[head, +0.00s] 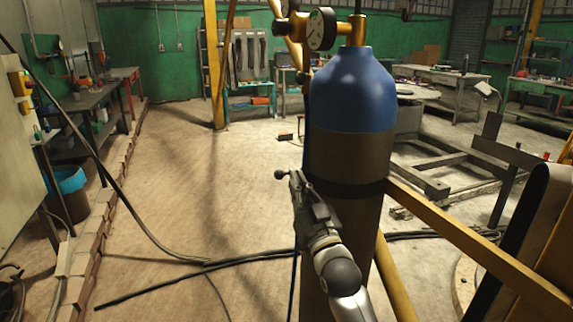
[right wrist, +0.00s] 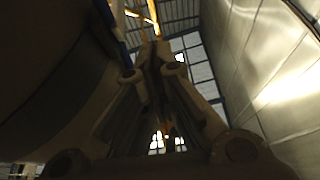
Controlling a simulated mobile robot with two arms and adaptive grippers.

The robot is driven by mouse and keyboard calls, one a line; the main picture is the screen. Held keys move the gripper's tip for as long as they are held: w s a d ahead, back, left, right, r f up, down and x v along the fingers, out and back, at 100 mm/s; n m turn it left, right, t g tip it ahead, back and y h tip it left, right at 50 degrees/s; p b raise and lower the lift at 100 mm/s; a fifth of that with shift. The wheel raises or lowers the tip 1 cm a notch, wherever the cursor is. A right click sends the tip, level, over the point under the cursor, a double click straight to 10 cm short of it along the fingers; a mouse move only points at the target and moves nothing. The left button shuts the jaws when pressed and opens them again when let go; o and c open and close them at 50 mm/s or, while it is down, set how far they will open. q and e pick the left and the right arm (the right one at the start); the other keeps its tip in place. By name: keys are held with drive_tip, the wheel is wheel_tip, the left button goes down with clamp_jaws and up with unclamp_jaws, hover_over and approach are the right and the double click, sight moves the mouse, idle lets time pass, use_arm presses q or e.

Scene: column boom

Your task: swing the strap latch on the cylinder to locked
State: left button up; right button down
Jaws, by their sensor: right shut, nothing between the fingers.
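The gas cylinder (head: 350,150) stands upright in the head view, with a blue top and a dark brown body. A dark strap (head: 345,188) runs around its body. A small dark ball-ended piece (head: 281,174), which looks like the latch handle, sticks out left of the cylinder at strap height. My right gripper (head: 296,180) is shut and empty, pointing up beside the cylinder's left side, close to this piece; I cannot tell whether they touch. In the right wrist view its fingers (right wrist: 152,62) come together. The rest of the latch is hidden. My left gripper is out of view.
A gauge (head: 321,28) sits at the cylinder's top. A yellow beam (head: 470,240) slants away to the right of the cylinder. Black cables (head: 190,276) cross the floor. The floor left of the cylinder is largely clear, up to workbenches (head: 85,115) at the left.

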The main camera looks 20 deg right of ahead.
drive_tip(key=r+p+x, duration=0.1)
drive_tip(key=p+x, duration=0.1)
drive_tip(key=x, duration=0.8)
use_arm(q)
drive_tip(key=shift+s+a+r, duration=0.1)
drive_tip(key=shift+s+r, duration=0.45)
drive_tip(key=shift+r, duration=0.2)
use_arm(e)
drive_tip(key=shift+a+f, duration=0.1)
drive_tip(key=shift+f, duration=2.15)
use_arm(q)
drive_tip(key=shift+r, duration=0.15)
